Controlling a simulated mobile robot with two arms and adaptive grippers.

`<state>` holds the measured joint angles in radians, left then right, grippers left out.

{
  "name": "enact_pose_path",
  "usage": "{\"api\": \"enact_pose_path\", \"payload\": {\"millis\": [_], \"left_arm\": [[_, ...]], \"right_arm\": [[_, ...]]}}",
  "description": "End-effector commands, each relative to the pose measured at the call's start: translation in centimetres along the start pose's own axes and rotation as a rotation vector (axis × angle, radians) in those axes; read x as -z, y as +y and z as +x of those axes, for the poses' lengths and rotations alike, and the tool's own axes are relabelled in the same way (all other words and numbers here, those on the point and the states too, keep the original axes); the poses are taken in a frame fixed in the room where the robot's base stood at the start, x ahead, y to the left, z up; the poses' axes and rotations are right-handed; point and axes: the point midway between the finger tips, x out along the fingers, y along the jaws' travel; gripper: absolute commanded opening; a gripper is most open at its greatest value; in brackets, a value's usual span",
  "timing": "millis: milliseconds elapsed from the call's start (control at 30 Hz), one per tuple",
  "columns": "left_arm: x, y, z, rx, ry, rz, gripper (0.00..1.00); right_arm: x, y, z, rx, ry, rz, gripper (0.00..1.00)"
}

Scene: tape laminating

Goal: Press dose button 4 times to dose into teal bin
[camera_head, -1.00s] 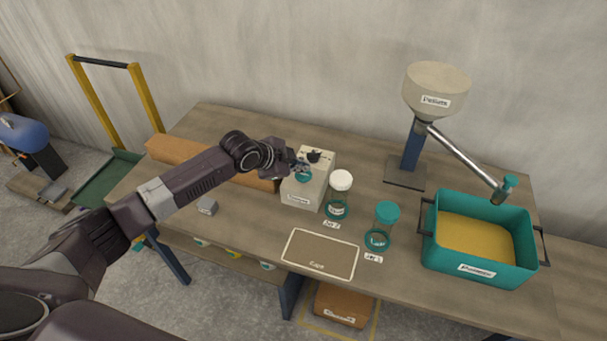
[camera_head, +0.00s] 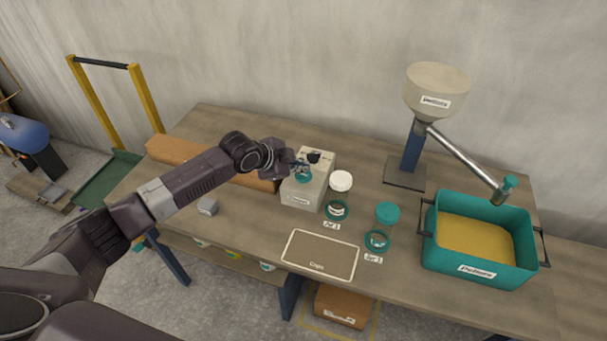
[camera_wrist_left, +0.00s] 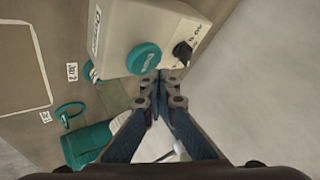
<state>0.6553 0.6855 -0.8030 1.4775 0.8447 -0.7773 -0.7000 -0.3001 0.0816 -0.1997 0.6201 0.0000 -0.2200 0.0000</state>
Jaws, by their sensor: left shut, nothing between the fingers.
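The grey control box (camera_head: 302,190) stands on the table with a round teal dose button (camera_head: 304,176) and a black knob (camera_head: 313,157). In the left wrist view the dose button (camera_wrist_left: 144,58) shows clear, with the knob (camera_wrist_left: 182,53) beside it. My left gripper (camera_head: 301,164) is shut and empty close over the box; in the left wrist view its fingertips (camera_wrist_left: 160,82) lie just beside the button. I cannot tell whether they touch it. The teal bin (camera_head: 480,272) at the right holds a yellow fill. My right gripper is not in view.
The cream hopper (camera_head: 436,92) on a blue post has a metal tube (camera_head: 463,155) reaching over the bin. A white-lidded jar (camera_head: 340,182) and a teal-lidded jar (camera_head: 387,213) stand between box and bin. A small grey block (camera_head: 207,206) lies left; the front marked area (camera_head: 320,256) is empty.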

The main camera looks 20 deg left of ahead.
Motion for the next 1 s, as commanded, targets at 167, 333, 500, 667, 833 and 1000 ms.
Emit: {"api": "enact_pose_path", "payload": {"millis": [167, 333, 500, 667, 833, 1000], "left_arm": [[-0.25, 0.29, 0.35, -0.001, 0.000, 0.000, 0.00], [-0.43, 0.46, 0.59, 0.000, 0.000, 0.000, 0.00], [-0.42, 0.45, 0.58, 0.000, 0.000, 0.000, 0.00], [-0.44, 0.46, 0.60, 0.000, 0.000, 0.000, 0.00], [-0.54, 0.56, 0.73, 0.000, 0.000, 0.000, 0.00], [-0.65, 0.67, 0.88, 0.000, 0.000, 0.000, 0.00]], "right_arm": [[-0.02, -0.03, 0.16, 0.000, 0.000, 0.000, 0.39], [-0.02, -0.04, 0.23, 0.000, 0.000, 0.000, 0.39], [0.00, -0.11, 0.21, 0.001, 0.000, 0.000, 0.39], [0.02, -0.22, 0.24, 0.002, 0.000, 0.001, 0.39], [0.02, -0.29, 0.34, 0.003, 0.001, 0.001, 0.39], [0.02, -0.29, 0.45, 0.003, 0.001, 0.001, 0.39]]}}
